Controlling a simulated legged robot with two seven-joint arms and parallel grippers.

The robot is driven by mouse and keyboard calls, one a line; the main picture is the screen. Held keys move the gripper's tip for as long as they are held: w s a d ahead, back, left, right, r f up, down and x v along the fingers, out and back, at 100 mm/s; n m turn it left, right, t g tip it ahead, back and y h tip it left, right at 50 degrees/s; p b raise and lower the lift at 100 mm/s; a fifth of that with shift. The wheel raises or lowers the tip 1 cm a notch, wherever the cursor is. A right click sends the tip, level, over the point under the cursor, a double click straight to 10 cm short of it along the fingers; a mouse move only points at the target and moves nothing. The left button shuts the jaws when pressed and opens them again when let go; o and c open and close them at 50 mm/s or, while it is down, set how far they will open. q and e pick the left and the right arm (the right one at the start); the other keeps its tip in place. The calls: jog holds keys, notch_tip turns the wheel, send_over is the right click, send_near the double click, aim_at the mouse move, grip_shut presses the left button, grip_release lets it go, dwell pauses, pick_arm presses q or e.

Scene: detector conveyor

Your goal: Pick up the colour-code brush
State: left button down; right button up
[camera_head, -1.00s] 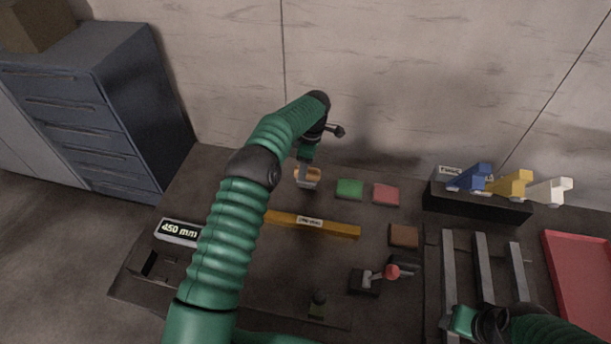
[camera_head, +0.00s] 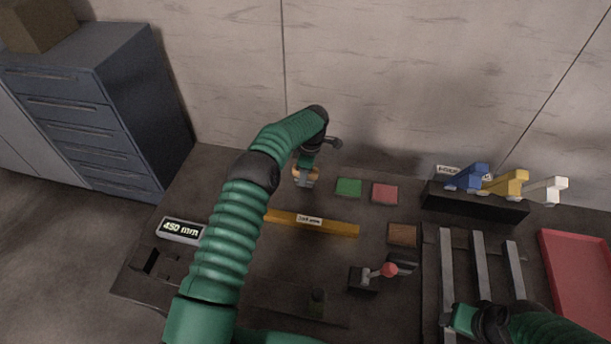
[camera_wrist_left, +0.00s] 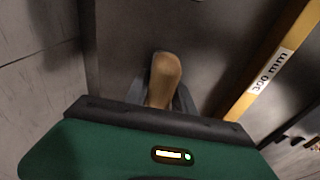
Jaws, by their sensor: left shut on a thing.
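The colour-code brush shows as a rounded tan wooden handle (camera_wrist_left: 164,78) in the left wrist view, standing between the grey fingers of my left gripper (camera_wrist_left: 160,96). The fingers are shut on it. Its lower end is hidden by the gripper body. In the head view my left gripper (camera_head: 306,181) points down at the back of the table, left of the green pad, and only a little of the tan brush (camera_head: 315,172) shows around the fingers. I cannot tell whether the brush touches the table. My right gripper (camera_head: 458,319) is at the lower right by the grey rails; its fingers are not clear.
A green pad (camera_head: 348,187), a red pad (camera_head: 384,193) and a brown pad (camera_head: 402,234) lie to the right. A yellow bar (camera_head: 335,228) lies in front.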

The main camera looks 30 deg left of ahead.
pick_arm(q)
jog(key=shift+d, duration=0.45)
jog(key=shift+w+a+r, duration=0.1)
jog(key=shift+r, duration=0.4)
notch_tip(320, 180, up, 2)
jog(key=shift+r+b, duration=0.25)
jog(key=shift+b, duration=0.3)
jog(key=s+d, duration=0.3)
jog(key=s, duration=0.1)
jog(key=s+d+r+b, duration=0.1)
jog(key=s+d, duration=0.3)
jog(key=s+d+b, duration=0.1)
jog(key=s+d, duration=0.2)
jog(key=s, duration=0.1)
jog(key=shift+d+r, duration=0.3)
jog(key=shift+a, duration=0.1)
pick_arm(e)
jog(key=f, duration=0.3)
jog(key=shift+d+f, duration=0.2)
jog(key=shift+f, duration=0.1)
